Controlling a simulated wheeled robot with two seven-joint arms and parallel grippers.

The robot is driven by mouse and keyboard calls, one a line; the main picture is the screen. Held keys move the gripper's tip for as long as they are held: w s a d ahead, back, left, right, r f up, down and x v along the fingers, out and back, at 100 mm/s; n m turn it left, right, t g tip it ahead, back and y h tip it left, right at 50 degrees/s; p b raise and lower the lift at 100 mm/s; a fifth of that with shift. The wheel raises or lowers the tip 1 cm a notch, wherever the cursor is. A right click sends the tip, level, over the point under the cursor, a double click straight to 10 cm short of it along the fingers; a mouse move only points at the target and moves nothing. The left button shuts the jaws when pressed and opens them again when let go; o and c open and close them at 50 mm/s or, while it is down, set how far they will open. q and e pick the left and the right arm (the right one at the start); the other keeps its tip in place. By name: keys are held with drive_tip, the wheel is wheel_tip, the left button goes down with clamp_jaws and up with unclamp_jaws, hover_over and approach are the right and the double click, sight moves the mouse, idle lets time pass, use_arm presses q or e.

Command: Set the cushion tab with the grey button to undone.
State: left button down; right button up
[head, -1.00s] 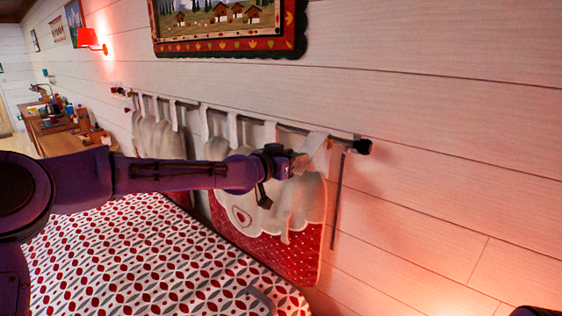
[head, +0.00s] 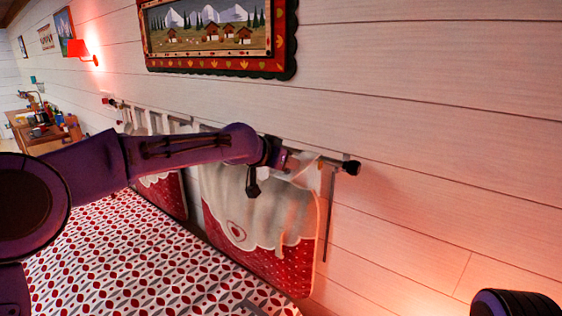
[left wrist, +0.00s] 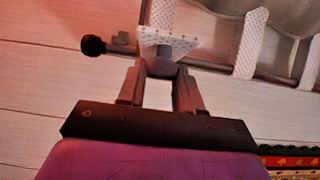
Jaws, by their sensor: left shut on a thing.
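The red and white cushion (head: 262,215) hangs by white tabs from a dark rail along the wall. My left gripper (head: 292,163) is at its top right corner, near the rail's end. In the left wrist view my left gripper (left wrist: 162,74) is shut on the end of a white dotted tab (left wrist: 168,42), which sticks out from the rail toward me. A grey piece shows between the fingertips; I cannot tell whether it is the button. Other tabs (left wrist: 250,42) loop over the rail to the right. My right gripper is not in view.
The rail ends in a dark knob (head: 350,167), just right of the gripper. A framed picture (head: 215,35) hangs above. The patterned bed (head: 130,245) lies below and in front. A red lamp (head: 83,49) and a cluttered desk are far left. The wall at right is bare.

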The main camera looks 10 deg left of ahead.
use_arm(q)
drive_tip(key=shift+r, duration=0.5)
drive_tip(key=c, duration=0.8)
unclamp_jaws()
drive_tip(key=shift+w+d, duration=0.1)
drive_tip(key=shift+w, duration=0.05)
drive_tip(key=shift+o, duration=0.2)
drive_tip(key=shift+w+d+f, duration=0.25)
drive_tip(key=shift+d+f, duration=0.05)
drive_tip(key=shift+f, duration=0.1)
drive_tip(key=shift+s+a, duration=0.15)
drive_tip(key=b+v, duration=0.4)
drive_tip(key=v, duration=0.6)
drive_tip(key=shift+b, duration=0.35)
